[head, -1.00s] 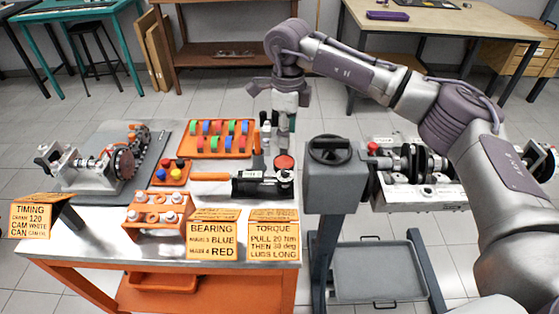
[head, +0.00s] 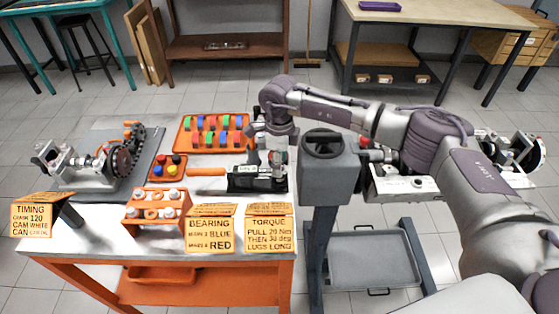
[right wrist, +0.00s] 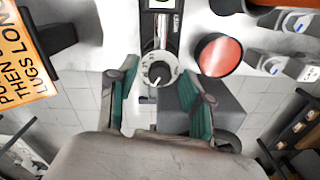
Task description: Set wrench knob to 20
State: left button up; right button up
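The torque wrench lies on the white tabletop, with an orange handle (head: 207,172) and a dark body at its right end. In the right wrist view its round, pale knob (right wrist: 158,70) shows dark marks around the face, too small to read. A pale pointer line runs toward the lower left. My right gripper (head: 267,152) is over the right end of the wrench. In the right wrist view its two green-lined fingers are open, one each side of the knob, with visible gaps; contact cannot be told. My left gripper is not in view.
A red disc (right wrist: 219,55) sits close right of the knob in the right wrist view. Orange instruction cards (head: 268,229) stand at the table's front edge. A grey box on a post (head: 330,172) stands right of the table. An orange tray (head: 186,149) of coloured parts lies behind the wrench.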

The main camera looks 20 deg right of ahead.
grip_shut()
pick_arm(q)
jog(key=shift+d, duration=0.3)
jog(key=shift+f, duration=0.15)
pick_arm(e)
jog(key=shift+m, duration=0.3)
jog(key=shift+m+b, duration=0.65)
jog(key=shift+m, duration=0.55)
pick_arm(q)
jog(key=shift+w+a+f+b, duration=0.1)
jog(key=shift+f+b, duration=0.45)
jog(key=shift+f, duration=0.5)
pick_arm(e)
jog(key=shift+m, duration=2.3)
grip_release()
